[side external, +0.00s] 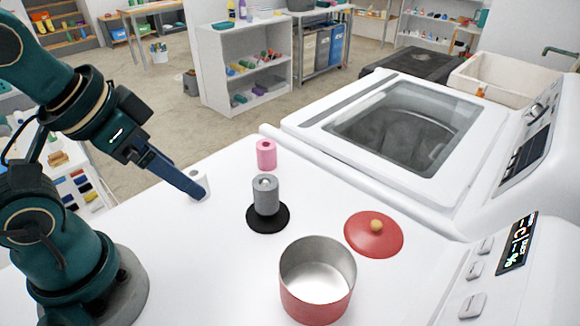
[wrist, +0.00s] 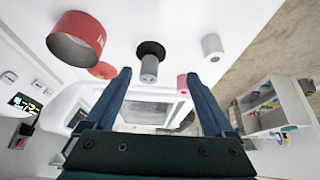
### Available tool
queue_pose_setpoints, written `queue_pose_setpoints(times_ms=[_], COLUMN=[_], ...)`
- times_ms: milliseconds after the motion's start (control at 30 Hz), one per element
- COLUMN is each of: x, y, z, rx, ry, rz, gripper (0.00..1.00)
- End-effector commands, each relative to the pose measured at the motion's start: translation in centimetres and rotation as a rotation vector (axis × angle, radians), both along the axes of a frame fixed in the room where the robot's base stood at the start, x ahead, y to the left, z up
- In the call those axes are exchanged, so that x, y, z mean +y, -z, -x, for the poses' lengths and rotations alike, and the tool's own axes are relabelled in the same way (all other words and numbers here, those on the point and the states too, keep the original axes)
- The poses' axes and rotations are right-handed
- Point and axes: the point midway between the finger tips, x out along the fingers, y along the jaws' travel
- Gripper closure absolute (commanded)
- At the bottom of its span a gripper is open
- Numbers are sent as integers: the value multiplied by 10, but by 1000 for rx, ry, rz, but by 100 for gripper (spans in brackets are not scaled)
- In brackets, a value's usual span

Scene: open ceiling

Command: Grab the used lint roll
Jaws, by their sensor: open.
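Three rolls stand upright on the white machine top. A grey roll (side external: 265,195) sits on a round black base (side external: 267,223); a pink roll (side external: 266,155) stands behind it, and a white roll (side external: 203,181) stands to the left. I cannot tell from labels which one is the used lint roll. My gripper (wrist: 156,75) is open and empty, its blue fingers wide apart. In the wrist view the grey roll (wrist: 149,68) appears between the fingertips, beyond them. The white roll (wrist: 212,47) and pink roll (wrist: 182,84) lie towards the right. In the side view my fingers partly cover the white roll.
An open red pot (side external: 316,290) stands at the front, and its red lid (side external: 374,236) with a round knob lies to the right of the grey roll. A washer with a glass lid (side external: 405,125) rises behind. The white top left of the pot is clear.

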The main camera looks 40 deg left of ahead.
Motion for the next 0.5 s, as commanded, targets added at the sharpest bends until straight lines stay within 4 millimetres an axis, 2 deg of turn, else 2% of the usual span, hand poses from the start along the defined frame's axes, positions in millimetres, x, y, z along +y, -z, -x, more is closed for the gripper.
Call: queue_pose_setpoints(times_ms=[267, 500], x=[1, 30], y=[2, -14], z=[4, 3], rx=[21, 160], ry=[36, 280], rz=[-26, -297], gripper=[12, 12])
